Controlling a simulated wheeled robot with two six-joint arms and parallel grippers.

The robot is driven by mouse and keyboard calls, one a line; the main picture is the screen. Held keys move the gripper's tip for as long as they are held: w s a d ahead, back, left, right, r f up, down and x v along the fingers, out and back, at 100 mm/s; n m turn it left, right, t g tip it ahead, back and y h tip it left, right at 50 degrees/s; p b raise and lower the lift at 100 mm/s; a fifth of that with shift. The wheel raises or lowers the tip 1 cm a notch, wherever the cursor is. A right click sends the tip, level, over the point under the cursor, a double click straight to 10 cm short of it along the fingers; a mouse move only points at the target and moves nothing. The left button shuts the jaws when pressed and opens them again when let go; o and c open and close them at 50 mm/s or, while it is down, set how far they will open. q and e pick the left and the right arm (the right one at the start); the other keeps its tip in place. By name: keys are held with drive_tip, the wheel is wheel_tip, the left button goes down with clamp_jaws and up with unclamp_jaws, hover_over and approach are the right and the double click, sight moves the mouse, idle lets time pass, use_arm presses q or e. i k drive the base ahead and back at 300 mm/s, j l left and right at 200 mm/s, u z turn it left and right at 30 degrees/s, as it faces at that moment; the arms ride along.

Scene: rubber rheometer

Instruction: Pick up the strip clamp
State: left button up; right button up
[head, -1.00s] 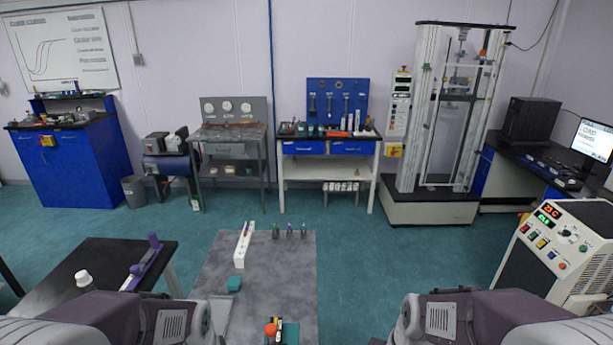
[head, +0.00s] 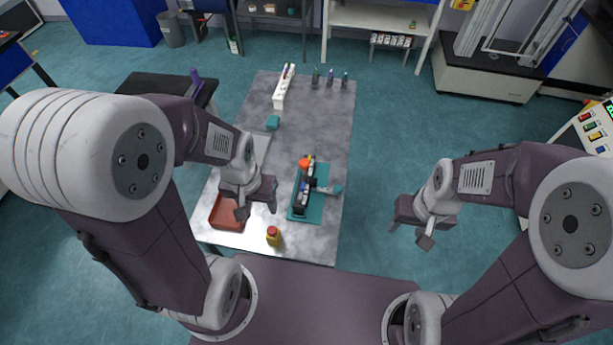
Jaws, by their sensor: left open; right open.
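On the grey table (head: 325,140) lies a teal mat (head: 313,213) with a dark upright fixture (head: 302,190) that has an orange-red top (head: 304,164). A small grey-teal piece (head: 330,188) sticks out at its right side. I cannot tell for sure which part is the strip clamp. My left gripper (head: 257,210) is open and empty, above the table, left of the mat. My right gripper (head: 409,234) is open and empty, off the right edge of the table.
A red-brown tray (head: 226,212) lies partly behind my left gripper. A yellow jar with a red lid (head: 273,236) stands near the front edge. A teal block (head: 272,122), a white rack (head: 282,92) and several small bottles (head: 330,79) are farther back.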

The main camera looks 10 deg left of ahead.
sight(305, 174)
drive_tip(key=k+j+u, duration=0.1)
drive_tip(key=j, duration=0.35)
drive_tip(key=k+j+u, duration=0.1)
drive_tip(key=j, duration=0.3)
drive_tip(key=k+j+u, duration=0.1)
drive_tip(key=j, duration=0.4)
drive_tip(key=k+j+u, duration=0.15)
drive_tip(key=j, duration=0.3)
